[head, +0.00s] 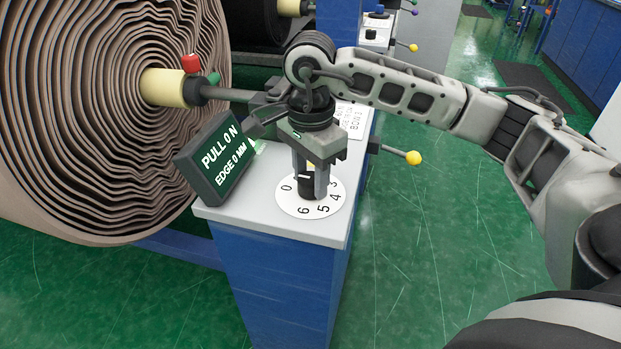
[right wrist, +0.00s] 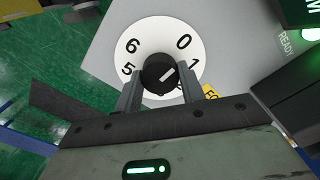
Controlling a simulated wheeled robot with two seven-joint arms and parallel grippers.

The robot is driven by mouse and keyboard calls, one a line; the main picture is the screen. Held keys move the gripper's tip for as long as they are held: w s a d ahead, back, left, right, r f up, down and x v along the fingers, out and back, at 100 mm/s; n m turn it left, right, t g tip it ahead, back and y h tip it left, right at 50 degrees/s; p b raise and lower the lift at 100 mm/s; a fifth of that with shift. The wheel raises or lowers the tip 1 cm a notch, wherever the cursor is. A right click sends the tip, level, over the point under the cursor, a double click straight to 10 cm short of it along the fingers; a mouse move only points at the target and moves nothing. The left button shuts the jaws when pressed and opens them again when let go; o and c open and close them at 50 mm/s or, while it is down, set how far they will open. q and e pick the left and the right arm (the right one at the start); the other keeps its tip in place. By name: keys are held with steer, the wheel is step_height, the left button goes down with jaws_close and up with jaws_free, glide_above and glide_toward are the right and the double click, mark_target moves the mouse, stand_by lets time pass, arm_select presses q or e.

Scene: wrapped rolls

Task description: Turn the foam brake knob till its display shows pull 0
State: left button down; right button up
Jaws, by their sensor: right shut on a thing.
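The black brake knob (head: 304,187) stands on a white numbered dial (head: 287,207) on top of a grey and blue cabinet. My right gripper (head: 311,178) points down with its fingers on either side of the knob, shut on it. The right wrist view shows the knob (right wrist: 159,73) between both fingertips (right wrist: 166,87). The knob's white mark points up and right, roughly toward the 0 side of the dial (right wrist: 152,30). The dark display (head: 219,158) reads "PULL 0 N" and "EDGE 0 MM". My left gripper is out of view.
A large foam roll (head: 90,120) on a spindle (head: 165,88) stands close left of the cabinet (head: 285,285). A lever with a yellow ball (head: 413,158) sticks out at the cabinet's right. A printed card (head: 352,118) lies behind my gripper. Green floor to the right is open.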

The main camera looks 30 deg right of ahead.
mark_target(310, 178)
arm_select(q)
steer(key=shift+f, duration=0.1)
arm_select(e)
steer(key=shift+r+n, duration=0.1)
steer(key=shift+n, duration=0.2)
steer(key=o, duration=1)
steer(key=shift+r, duration=0.1)
arm_select(q)
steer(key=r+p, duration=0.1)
steer(key=p, duration=0.2)
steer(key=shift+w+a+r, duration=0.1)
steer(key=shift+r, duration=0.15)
arm_select(e)
step_height(310, 178, up, 16)
steer(key=shift+f, duration=0.1)
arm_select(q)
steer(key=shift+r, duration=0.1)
